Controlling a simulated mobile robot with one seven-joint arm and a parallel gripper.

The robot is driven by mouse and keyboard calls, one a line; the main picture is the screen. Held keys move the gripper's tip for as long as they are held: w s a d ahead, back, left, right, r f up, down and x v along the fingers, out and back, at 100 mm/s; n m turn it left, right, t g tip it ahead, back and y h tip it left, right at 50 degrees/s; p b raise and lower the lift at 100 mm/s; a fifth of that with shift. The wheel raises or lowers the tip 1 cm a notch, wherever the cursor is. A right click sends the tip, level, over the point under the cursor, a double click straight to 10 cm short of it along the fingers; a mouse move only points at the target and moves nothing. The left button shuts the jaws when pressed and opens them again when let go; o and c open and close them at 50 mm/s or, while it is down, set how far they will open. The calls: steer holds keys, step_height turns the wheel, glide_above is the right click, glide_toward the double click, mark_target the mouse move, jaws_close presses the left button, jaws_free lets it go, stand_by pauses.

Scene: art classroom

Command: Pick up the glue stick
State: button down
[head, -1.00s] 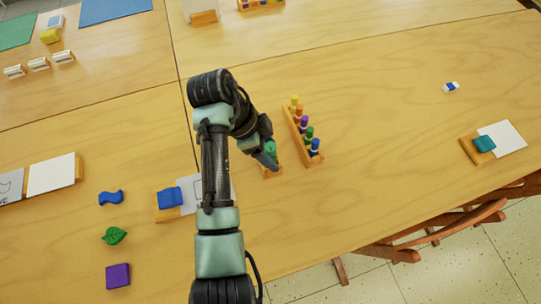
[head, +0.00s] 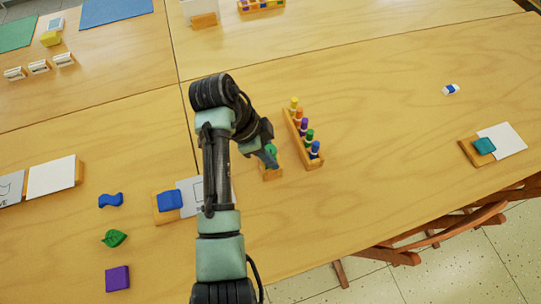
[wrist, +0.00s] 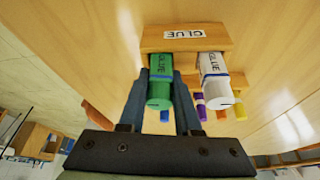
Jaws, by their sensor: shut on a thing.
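A green glue stick (wrist: 159,88) with a GLUE label is between the fingers of my gripper (wrist: 161,92), which is shut on it. In the head view my gripper (head: 268,153) is over the small wooden glue holder (head: 271,175), and some green of the stick shows. The holder's GLUE label faces the wrist camera on its wooden block (wrist: 150,40). The green stick's far end is at the holder; I cannot tell whether it is clear of it. A white glue stick (wrist: 213,68) with a blue band stands beside it, to the right in the wrist view.
A wooden rack (head: 316,164) of colourful capped markers stands close to the right of the holder. A blue block (head: 170,200) on a wooden piece with paper lies to the left. The table (head: 400,130) is mostly clear to the right.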

step_height(320, 180, up, 10)
steer(key=p, duration=0.3)
steer(key=shift+r, duration=0.1)
stand_by(0.5)
